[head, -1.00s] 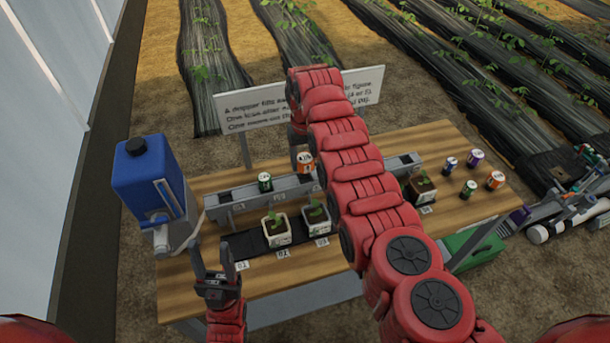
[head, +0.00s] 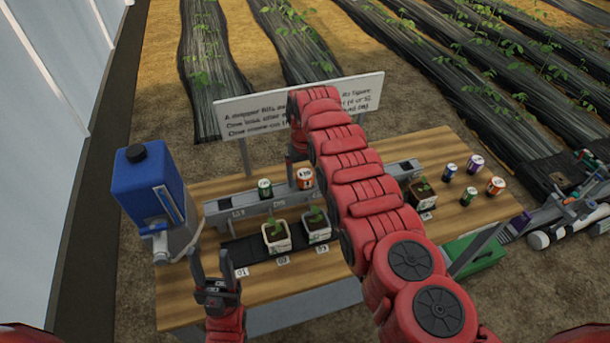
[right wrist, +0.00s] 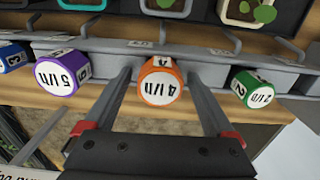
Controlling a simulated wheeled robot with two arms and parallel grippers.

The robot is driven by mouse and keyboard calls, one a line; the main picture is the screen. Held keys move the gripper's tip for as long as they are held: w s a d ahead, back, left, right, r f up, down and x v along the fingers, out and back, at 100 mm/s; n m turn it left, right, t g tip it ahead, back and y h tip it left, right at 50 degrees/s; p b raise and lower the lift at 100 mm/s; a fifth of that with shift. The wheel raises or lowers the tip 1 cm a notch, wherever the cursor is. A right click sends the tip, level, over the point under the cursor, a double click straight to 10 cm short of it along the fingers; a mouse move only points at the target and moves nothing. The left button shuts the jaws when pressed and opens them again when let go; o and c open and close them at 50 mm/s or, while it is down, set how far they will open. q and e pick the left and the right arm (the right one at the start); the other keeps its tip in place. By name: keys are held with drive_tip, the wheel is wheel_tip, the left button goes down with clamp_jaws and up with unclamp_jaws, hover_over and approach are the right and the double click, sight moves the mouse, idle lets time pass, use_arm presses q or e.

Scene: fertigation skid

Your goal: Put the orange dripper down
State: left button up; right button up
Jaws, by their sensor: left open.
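The orange dripper (head: 304,178) stands upright in the grey rail (head: 240,208), just right of a green dripper (head: 265,188). In the right wrist view the orange dripper (right wrist: 160,82) reads 4 l/h and lies between the two fingers of my right gripper (right wrist: 161,75). A gap shows on each side of it, so the gripper looks open around it. In the head view my right arm hides most of that gripper. My left gripper (head: 212,262) is open and empty at the table's front left.
The right wrist view shows a purple dripper (right wrist: 56,75) and a green dripper (right wrist: 250,88) on either side. Potted seedlings (head: 276,237) stand before the rail. A blue tank (head: 148,180) is at left. Several loose drippers (head: 470,194) stand at the table's right.

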sight(305, 173)
drive_tip(key=shift+r+p, duration=0.4)
drive_tip(key=shift+r, duration=0.2)
wheel_tip(305, 173, up, 3)
drive_tip(key=shift+w+f+p, duration=0.1)
drive_tip(key=shift+p, duration=0.65)
wheel_tip(305, 173, up, 8)
drive_tip(key=b, duration=0.3)
drive_tip(key=shift+r, duration=0.2)
drive_tip(key=shift+r, duration=0.1)
